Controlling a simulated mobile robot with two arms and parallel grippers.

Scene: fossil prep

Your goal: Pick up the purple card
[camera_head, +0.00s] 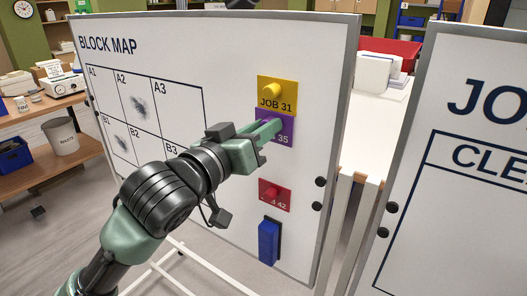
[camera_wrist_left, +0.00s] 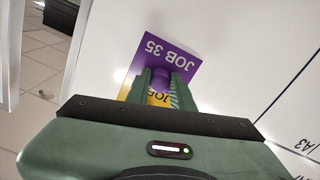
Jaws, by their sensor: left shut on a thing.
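The purple card (camera_head: 287,139) reads 35 and is on the white "BLOCK MAP" board (camera_head: 225,60), below the yellow "JOB 31" card (camera_head: 276,92). My left gripper (camera_head: 275,128) reaches across the board from the left and covers part of the purple card. In the left wrist view the purple card (camera_wrist_left: 178,51) reads "JOB 35", upside down. There my left gripper (camera_wrist_left: 162,80) is shut on its round purple knob. The card looks flat against the board; I cannot tell whether it has any gap behind it. My right gripper is not seen.
A red card (camera_head: 274,194) marked 42 and a blue block (camera_head: 268,242) are lower on the board. A second white board (camera_head: 470,170) stands at the right. Behind are a white table (camera_head: 370,130) with a red bin and a wooden bench at the left.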

